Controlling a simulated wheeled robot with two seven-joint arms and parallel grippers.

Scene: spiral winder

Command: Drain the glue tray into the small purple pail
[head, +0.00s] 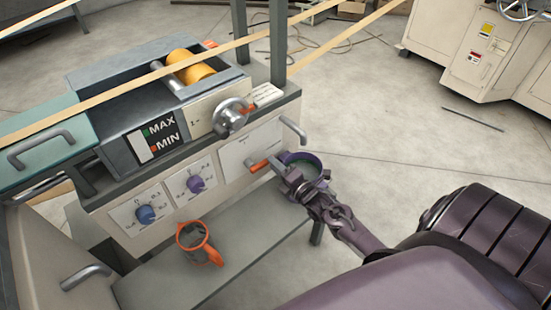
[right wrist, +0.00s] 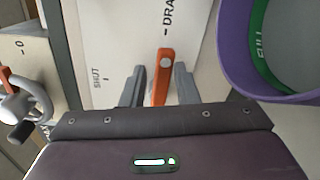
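The glue tray (head: 115,115) is a grey box on the machine, with a yellow roller (head: 190,68) in it and a MAX/MIN level window. An orange lever (head: 262,164) sticks out of the panel below it; in the right wrist view the lever (right wrist: 161,78) is near the words SHUT and DRA-. My right gripper (right wrist: 160,85) has a finger on each side of the lever, with small gaps. The small purple pail (head: 300,157) is at the panel's right end, partly behind my gripper. My left gripper is out of view.
An orange-rimmed grey pot (head: 200,243) stands on the low shelf (head: 165,290). Blue and purple knobs (head: 195,184) are on the panel. A metal crank (head: 232,115) juts out above the lever. Paper strips run over the tray.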

